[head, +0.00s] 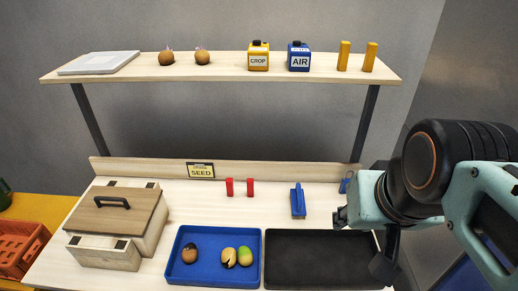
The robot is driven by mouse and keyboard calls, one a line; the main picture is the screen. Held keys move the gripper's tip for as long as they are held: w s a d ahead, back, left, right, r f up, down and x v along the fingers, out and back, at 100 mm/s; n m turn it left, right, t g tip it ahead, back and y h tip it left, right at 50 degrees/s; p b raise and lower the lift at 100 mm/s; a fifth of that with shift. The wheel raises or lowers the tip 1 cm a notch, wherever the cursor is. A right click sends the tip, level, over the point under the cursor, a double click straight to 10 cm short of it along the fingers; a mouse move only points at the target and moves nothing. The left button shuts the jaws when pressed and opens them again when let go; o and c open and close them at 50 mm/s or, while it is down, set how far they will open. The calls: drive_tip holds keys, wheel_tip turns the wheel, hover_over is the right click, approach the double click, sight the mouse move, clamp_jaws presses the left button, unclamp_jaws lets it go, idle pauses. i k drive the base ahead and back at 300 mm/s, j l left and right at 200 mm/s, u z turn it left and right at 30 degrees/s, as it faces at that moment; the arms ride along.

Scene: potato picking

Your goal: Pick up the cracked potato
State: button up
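The cracked potato (229,257) is tan with a dark split and lies in the blue tray (209,276) at the bottom middle of the head view. It lies beside a potato with a green patch (245,255), on its right; I cannot tell if they touch. A brown potato with a dark spot (190,253) lies apart on the left of the same tray. My gripper (362,243) is to the right of the potatoes, by the right end of the black tray. It is clear of all the potatoes. Its fingers are partly hidden, so its opening is unclear.
The black tray (325,260) is empty. A lidded wooden box (112,220) stands left. Two red pegs (240,187), a blue tool (298,202) and a SEED sign (201,171) stand behind.

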sight(229, 258)
drive_tip(key=u, duration=1.1)
drive_tip(key=j, duration=0.05)
